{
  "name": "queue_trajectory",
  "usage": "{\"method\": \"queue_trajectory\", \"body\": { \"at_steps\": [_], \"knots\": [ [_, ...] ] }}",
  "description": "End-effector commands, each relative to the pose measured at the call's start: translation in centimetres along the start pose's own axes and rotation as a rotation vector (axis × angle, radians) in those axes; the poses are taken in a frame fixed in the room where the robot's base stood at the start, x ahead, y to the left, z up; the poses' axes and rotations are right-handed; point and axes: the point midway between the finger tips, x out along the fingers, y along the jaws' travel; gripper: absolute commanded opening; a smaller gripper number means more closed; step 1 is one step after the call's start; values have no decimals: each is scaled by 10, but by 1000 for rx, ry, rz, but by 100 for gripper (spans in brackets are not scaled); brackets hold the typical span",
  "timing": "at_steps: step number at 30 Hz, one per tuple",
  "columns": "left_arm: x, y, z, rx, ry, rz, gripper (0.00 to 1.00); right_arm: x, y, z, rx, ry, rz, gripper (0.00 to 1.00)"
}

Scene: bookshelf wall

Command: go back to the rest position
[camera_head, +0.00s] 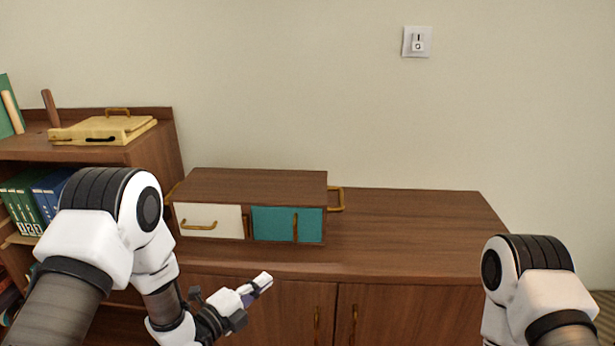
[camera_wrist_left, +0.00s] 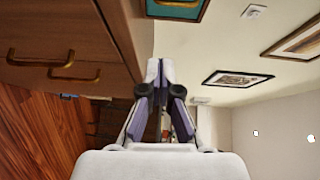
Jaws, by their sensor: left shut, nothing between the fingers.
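My left gripper (camera_head: 262,281) is in front of the low wooden cabinet, below the level of its top edge. Its fingers are together with nothing between them. The closed fingers also show in the left wrist view (camera_wrist_left: 160,75), beside the cabinet front. My right arm shows at the lower right of the head view, but its gripper is out of view.
A wooden box (camera_head: 258,185) with a white drawer (camera_head: 212,213) and a teal door (camera_head: 272,224) stands on the cabinet top (camera_head: 415,235). A bookshelf (camera_head: 150,155) with a yellow case (camera_head: 100,130) stands left. A switch (camera_head: 417,42) is on the wall. The cabinet top's right part is clear.

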Motion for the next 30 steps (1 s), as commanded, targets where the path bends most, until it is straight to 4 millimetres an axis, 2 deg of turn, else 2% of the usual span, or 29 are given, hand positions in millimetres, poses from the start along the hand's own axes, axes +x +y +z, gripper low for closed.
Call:
{"method": "queue_trajectory", "body": {
  "at_steps": [1, 2, 5, 6, 8, 9, 11, 12, 13, 15, 16, 18, 21, 30],
  "knots": [
    [-12, 14, -6, -36, -8, 52, 0, -13, 0, 0, 0, 0, 0, 40],
    [-22, 28, -9, -61, -26, 96, 0, -17, 0, 0, 0, 1, 0, 40],
    [-70, 90, -18, -251, -140, 333, 0, -28, 0, 0, 0, 1, 0, 40],
    [-96, 116, -23, -375, -212, 445, 0, -32, 0, 0, 0, 1, 0, 40],
    [-139, 150, -33, -581, -349, 605, 0, -36, 0, 0, 0, 1, 0, 40],
    [-170, 169, -40, -723, -460, 700, 0, -39, 0, 0, 0, 1, 0, 40],
    [-219, 191, -54, -943, -663, 825, 0, -41, 0, 0, 0, 0, 0, 40],
    [-252, 201, -64, -1091, -825, 888, 0, -42, 0, 0, 0, 0, 0, 40],
    [-275, 206, -71, -1196, -956, 920, 0, -41, 0, 0, 0, 0, 0, 40],
    [-316, 210, -84, -1400, -1244, 932, 0, -40, 0, 0, 0, 0, 0, 40],
    [-328, 210, -89, -1465, -1349, 922, 0, -39, 0, 0, 0, 0, 0, 40],
    [-343, 212, -94, -1577, -1520, 875, 0, -39, 0, 0, 0, 0, 0, 40],
    [-347, 212, -97, -1657, -1619, 823, 0, -39, 0, 0, 0, 0, 0, 40],
    [-346, 212, -96, -1672, -1628, 806, 0, -39, 0, 0, 0, 0, 0, 40]
  ]
}}
